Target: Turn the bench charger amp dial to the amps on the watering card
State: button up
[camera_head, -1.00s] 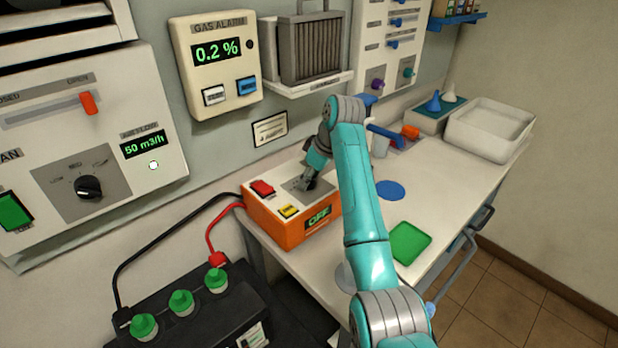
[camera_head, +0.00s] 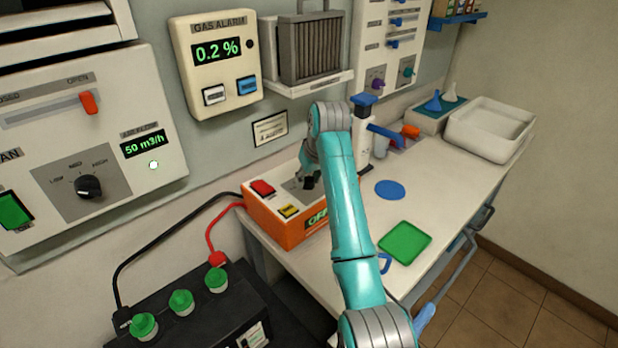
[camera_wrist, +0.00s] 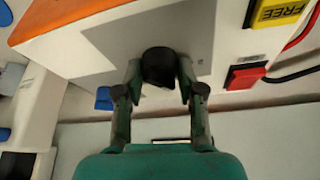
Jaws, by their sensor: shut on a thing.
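The bench charger (camera_head: 277,228) is an orange box with a pale top at the near left end of the bench. A red switch (camera_head: 262,188), a yellow switch (camera_head: 289,211) and a green display reading OFF (camera_head: 317,219), partly covered by my arm, are on it. Its black amp dial (camera_wrist: 158,68) sits on a grey plate. My gripper (camera_wrist: 160,80) is shut on the dial, one finger at each side. In the head view my arm hides most of the dial. A small card (camera_head: 270,128) hangs on the wall behind; its text is too small to read.
A black battery (camera_head: 200,318) with green caps stands at the lower left, with red and black cables to the charger. A green tray (camera_head: 405,242), a blue disc (camera_head: 390,190) and a white tub (camera_head: 488,130) are on the bench. The fan panel (camera_head: 95,130) is on the left wall.

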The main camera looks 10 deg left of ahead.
jog(key=shift+m+h, duration=0.4)
jog(key=shift+m, duration=0.6)
jog(key=o, duration=1.1)
jog(key=shift+o, duration=0.2)
jog(key=v, duration=0.7)
jog(key=shift+s+r, duration=0.15)
jog(key=shift+s, duration=0.05)
